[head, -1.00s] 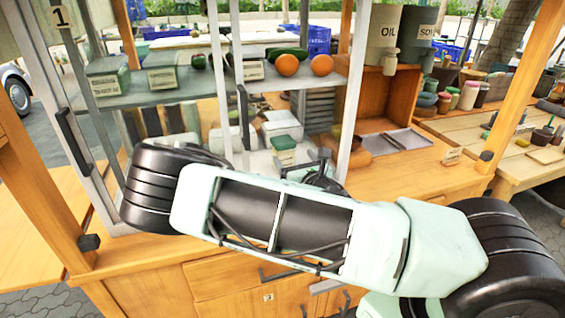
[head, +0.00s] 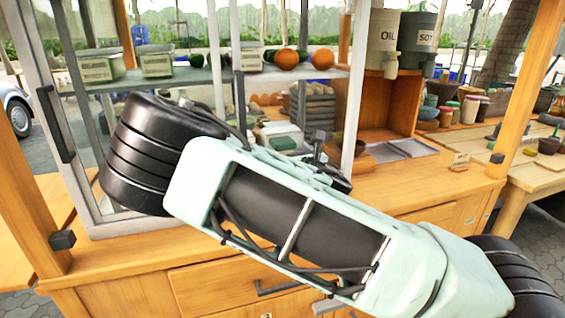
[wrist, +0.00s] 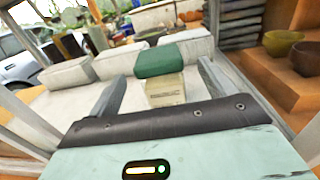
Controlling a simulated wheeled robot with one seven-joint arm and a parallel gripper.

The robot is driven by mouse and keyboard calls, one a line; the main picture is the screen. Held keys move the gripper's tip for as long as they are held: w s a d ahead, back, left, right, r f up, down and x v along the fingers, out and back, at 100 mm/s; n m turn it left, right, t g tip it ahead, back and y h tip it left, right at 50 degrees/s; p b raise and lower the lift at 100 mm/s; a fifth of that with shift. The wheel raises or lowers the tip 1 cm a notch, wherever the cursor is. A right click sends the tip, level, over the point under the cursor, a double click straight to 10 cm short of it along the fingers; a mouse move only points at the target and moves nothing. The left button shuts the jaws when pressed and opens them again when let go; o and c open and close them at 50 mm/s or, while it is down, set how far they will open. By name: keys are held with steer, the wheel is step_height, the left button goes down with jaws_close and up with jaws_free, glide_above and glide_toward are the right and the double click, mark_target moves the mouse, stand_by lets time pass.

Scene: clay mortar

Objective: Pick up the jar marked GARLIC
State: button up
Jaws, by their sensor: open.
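In the wrist view a small jar with a dark green lid (wrist: 174,57) and a cream label (wrist: 165,90) stands straight ahead; I cannot read the label, so I cannot tell whether it says GARLIC. My gripper (wrist: 160,70) is open, its two grey fingers apart, one to each side of this jar in the picture. How deep the jar lies between them I cannot tell, and I see no contact. In the head view my arm hides most of the gripper and the cabinet's lower level.
White lidded boxes (wrist: 68,74) stand left of and behind the jar. Bowls (wrist: 281,42) sit on a wooden step at right. In the head view, a glass shelf (head: 205,76) above carries labelled tubs and oranges (head: 287,59), and metal posts (head: 353,95) frame the opening.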

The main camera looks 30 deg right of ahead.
steer(key=x, duration=0.5)
steer(key=shift+w+f, duration=0.3)
steer(key=shift+f, duration=0.1)
steer(key=c, duration=1.2)
